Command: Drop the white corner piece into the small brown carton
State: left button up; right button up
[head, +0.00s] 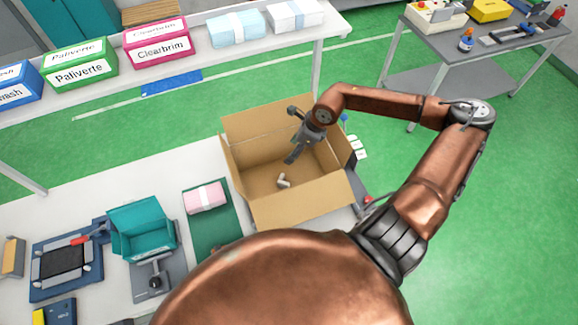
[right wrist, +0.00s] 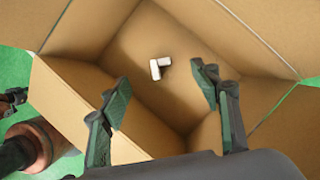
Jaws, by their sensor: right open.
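The white corner piece (head: 284,181) lies on the floor of the open brown carton (head: 268,205). In the right wrist view the white corner piece (right wrist: 159,67) is a small L shape on the bottom of the brown carton (right wrist: 180,110), between and beyond my fingertips. My right gripper (head: 293,135) is over the carton's opening, reaching down inside, apart from the piece. The right wrist view shows its two fingers (right wrist: 160,95) spread with nothing between them. My left gripper does not show in the head view.
A pink-and-white pack (head: 205,197) lies on a green mat left of the carton. A teal bin (head: 142,228) stands further left on the white table. A grey side table (head: 480,45) stands at upper right.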

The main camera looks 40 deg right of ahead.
jog(key=v, duration=0.8)
jog(key=shift+r, duration=0.2)
jog(key=shift+s, duration=0.1)
